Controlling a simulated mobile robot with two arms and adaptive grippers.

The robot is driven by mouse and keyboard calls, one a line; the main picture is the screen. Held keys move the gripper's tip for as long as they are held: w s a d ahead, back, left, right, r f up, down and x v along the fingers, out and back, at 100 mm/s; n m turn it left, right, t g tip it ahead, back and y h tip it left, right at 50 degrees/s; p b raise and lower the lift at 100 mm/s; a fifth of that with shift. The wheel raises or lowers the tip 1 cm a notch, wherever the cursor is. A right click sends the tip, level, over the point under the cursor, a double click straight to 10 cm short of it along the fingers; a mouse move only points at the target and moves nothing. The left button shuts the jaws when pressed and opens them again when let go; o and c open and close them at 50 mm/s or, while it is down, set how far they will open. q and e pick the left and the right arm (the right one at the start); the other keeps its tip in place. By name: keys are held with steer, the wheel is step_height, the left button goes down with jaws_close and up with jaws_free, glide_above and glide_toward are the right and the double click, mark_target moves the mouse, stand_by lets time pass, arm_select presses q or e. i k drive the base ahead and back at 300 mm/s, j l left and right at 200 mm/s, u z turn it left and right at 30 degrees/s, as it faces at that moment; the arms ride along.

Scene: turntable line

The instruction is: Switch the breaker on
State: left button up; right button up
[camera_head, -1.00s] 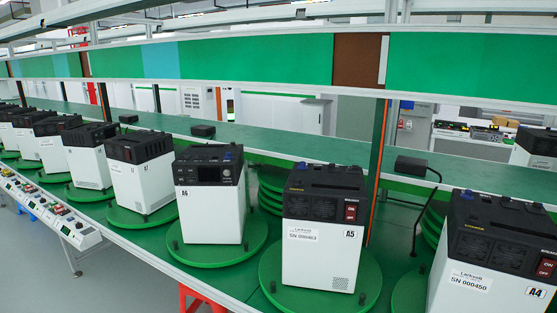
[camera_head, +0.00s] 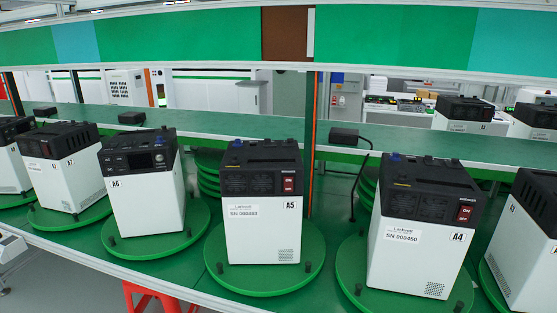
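Several black-and-white power units stand upright on green turntables along the line. The unit marked A5 (camera_head: 262,222) is near the middle, with a red breaker switch (camera_head: 289,184) on its black upper front. The unit marked A4 (camera_head: 411,247) is to its right and also has a red breaker switch (camera_head: 465,213). The unit marked A6 (camera_head: 146,207) is to the left and shows a face with a small display and knobs. The switch positions are too small to tell. Neither of my grippers is in view.
The green turntable (camera_head: 216,276) under A5 stands close beside its neighbours. A raised green shelf (camera_head: 235,126) runs behind the units, with black adapters (camera_head: 343,137) on it. A red stand (camera_head: 150,299) is below the table's front edge. An upright post (camera_head: 311,125) rises behind A5.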

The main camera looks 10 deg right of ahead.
mark_target(464, 214)
steer(key=z, duration=1.25)
